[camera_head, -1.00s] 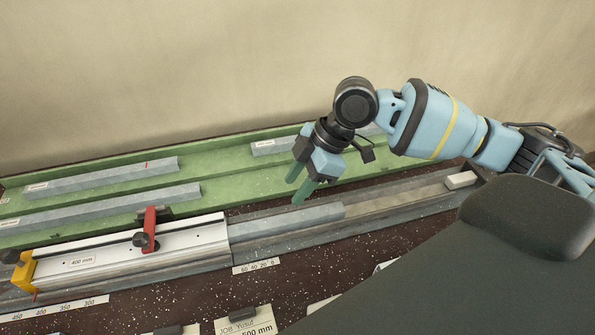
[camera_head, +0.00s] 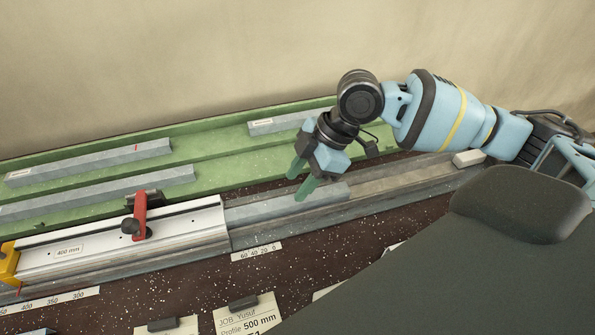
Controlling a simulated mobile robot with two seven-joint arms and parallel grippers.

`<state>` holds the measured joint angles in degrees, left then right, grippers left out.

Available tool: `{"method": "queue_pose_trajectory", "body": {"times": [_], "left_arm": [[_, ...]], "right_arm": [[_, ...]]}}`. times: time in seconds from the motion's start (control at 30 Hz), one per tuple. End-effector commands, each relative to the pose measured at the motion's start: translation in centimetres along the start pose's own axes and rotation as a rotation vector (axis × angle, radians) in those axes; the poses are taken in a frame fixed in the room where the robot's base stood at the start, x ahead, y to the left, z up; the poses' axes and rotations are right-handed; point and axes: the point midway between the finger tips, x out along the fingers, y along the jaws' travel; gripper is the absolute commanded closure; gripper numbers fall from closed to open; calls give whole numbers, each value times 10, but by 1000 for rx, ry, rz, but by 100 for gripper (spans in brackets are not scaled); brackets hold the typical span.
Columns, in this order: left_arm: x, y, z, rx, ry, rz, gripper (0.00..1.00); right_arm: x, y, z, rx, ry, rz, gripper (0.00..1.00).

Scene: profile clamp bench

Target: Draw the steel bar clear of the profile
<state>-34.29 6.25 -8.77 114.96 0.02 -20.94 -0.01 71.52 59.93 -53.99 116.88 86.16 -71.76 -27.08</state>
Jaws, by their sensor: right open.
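The steel bar (camera_head: 272,208) is a grey bar that sticks out of the right end of the silver profile (camera_head: 185,224). It lies in a long grey channel (camera_head: 395,186). The rest of the bar is hidden. A label on the profile reads 400 mm. A red-handled clamp (camera_head: 139,216) sits across the profile. My right gripper (camera_head: 300,180) is open, with green fingertips pointing down over the right part of the bar. Whether the fingertips touch the bar I cannot tell. My left gripper is not in view.
A green rack (camera_head: 215,160) with several grey bars lies behind. A yellow end stop (camera_head: 9,263) is at the left end and a pale block (camera_head: 468,158) at the channel's right end. A job card (camera_head: 246,315) and scale strips (camera_head: 256,251) lie in front.

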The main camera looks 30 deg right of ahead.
Motion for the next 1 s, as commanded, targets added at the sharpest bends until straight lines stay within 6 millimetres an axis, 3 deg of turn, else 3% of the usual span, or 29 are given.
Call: {"method": "queue_pose_trajectory", "body": {"times": [0.2, 0.63, 1.0], "left_arm": [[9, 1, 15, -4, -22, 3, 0], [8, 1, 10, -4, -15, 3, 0], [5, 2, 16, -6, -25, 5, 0]], "right_arm": [[16, 0, 9, 1, 0, -1, 58], [35, 0, 20, 0, 1, 1, 58], [38, 0, 21, -1, 0, 2, 58]]}}
